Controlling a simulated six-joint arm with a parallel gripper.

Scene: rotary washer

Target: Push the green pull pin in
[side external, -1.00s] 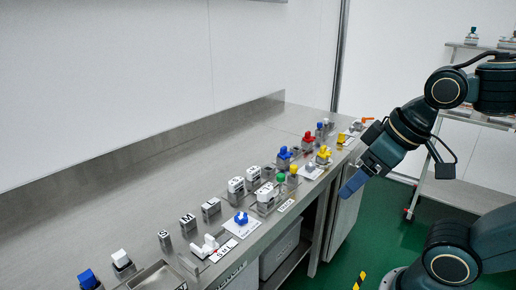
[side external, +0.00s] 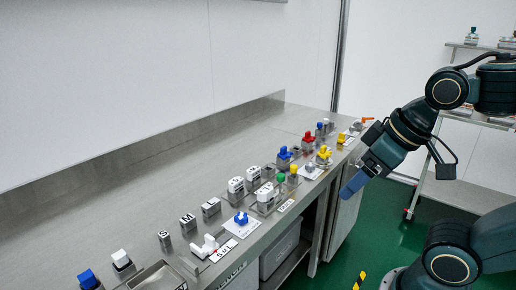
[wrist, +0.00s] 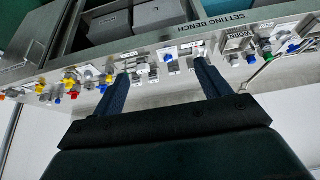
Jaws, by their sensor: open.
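The green pull pin (side external: 281,178) is a small green knob near the front edge of the bench, beside a yellow knob (side external: 293,169). In the wrist view I cannot make it out for certain among the small fittings near the left finger. My gripper (side external: 346,194) is off the bench's front edge, to the right of the green pin and apart from it, with its blue fingers pointing down and left. In the wrist view my gripper (wrist: 160,72) has its two fingers wide apart with nothing held between them.
The steel bench (side external: 210,150) carries a row of fittings along its front: a red knob (side external: 308,138), a blue knob (side external: 284,153), a yellow knob (side external: 324,154) and lettered blocks (side external: 236,185). The back of the bench is clear. A shelf cart (side external: 449,185) stands behind my arm.

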